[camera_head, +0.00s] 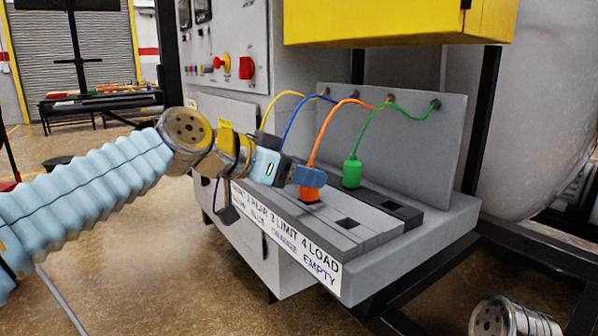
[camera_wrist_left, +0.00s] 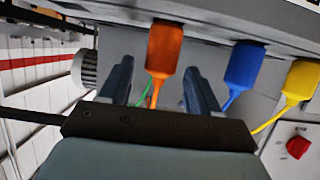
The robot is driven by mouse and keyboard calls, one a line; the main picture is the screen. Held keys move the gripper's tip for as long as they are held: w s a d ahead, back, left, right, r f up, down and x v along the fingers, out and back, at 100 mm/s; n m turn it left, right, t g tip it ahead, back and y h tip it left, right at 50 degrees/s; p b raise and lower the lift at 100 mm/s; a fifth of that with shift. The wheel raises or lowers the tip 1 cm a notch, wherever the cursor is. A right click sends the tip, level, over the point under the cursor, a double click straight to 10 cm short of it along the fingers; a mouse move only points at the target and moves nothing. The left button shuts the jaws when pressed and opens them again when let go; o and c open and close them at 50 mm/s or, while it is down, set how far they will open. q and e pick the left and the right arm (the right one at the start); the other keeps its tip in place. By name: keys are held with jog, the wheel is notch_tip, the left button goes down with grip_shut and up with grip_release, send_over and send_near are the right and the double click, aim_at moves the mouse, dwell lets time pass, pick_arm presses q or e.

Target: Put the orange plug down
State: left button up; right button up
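The orange plug (camera_head: 310,193) stands upright at the third position of the grey socket block (camera_head: 372,238), its orange cable rising to the back panel. Its base appears to be in the socket. My left gripper (camera_head: 300,175) is at the plug from the left. In the left wrist view the gripper (camera_wrist_left: 160,80) has its two fingers apart, one on each side of the orange plug (camera_wrist_left: 165,48), with visible gaps. The plug's body reaches past the fingertips. My right gripper is not in view.
The blue plug (camera_wrist_left: 244,66) and yellow plug (camera_wrist_left: 300,78) sit beside the orange one. A green plug (camera_head: 352,173) stands on a dark strip behind. The fourth socket (camera_head: 347,222) is empty. The front label (camera_head: 290,240) reads "EMPTY" there. A yellow housing (camera_head: 400,22) overhangs.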

pick_arm(q)
jog(key=shift+r+p, duration=0.4)
jog(key=b+v, duration=0.1)
jog(key=v, duration=1.1)
jog(key=shift+s+f, duration=0.1)
jog(key=shift+f, duration=0.1)
